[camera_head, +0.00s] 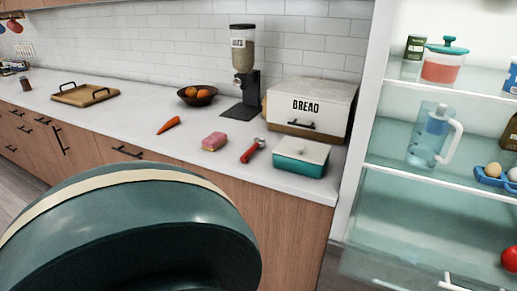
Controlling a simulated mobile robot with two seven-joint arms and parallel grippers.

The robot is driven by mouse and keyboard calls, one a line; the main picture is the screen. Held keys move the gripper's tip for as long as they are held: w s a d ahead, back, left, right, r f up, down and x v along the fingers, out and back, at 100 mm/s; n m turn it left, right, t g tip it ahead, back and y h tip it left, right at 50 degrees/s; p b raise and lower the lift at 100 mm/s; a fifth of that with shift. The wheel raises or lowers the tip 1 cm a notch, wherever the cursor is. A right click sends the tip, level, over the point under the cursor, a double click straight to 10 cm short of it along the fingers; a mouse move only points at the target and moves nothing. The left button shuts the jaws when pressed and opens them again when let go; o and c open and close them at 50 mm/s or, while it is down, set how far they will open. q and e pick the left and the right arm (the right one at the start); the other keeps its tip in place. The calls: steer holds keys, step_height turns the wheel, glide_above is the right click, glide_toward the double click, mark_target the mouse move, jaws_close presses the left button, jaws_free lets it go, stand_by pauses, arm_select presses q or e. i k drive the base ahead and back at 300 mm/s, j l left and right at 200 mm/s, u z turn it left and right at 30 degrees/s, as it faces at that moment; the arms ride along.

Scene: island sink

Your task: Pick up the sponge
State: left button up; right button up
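A small pink sponge (214,141) with a tan lower part lies on the white countertop (135,122). It sits near the front edge, between a carrot on the left and a red-handled tool on the right. Nothing covers it. Neither of my grippers shows in the head view, so nothing is seen touching the sponge.
A large rounded dark green shape (140,230) with a cream band fills the lower left, in front of the cabinets. Near the sponge are a carrot (168,125), red-handled tool (252,151), teal lidded dish (300,166) and bread box (312,110). Fridge shelves (400,139) stand right.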

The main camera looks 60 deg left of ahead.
mark_target(213, 141)
steer(key=u, duration=2.3)
steer(key=j+z, duration=0.1)
steer(key=j, duration=0.3)
steer(key=i+j+z, duration=0.15)
steer(key=j, duration=0.25)
